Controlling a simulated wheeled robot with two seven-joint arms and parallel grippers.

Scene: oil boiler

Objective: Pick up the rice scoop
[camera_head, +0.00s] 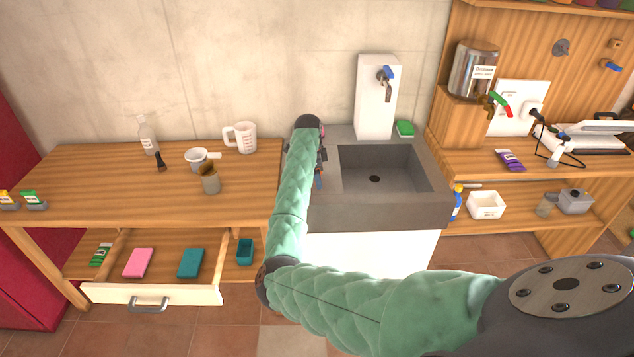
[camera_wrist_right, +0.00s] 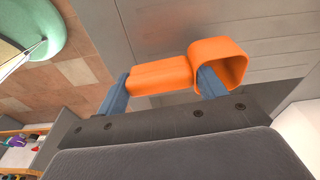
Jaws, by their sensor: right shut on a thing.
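The orange rice scoop (camera_wrist_right: 160,77) shows in the right wrist view, with a straight handle and a hollow, squarish cup (camera_wrist_right: 220,66) at its right end. My right gripper (camera_wrist_right: 165,88) is shut on the scoop, with its two blue fingers at either side of the handle part. In the head view my right gripper (camera_head: 319,179) is at the left side of the sink, largely hidden behind my green-sleeved arm. The scoop cannot be made out in the head view. My left gripper is not in view.
The grey sink (camera_head: 378,206) stands beside the wooden table (camera_head: 110,190). A measuring cup (camera_head: 244,138), a white pot (camera_head: 197,159), a bottle (camera_head: 147,136) and a jar (camera_head: 210,181) stand on the table. Below it a drawer (camera_head: 150,293) is open. A white dispenser (camera_head: 375,105) stands behind the basin.

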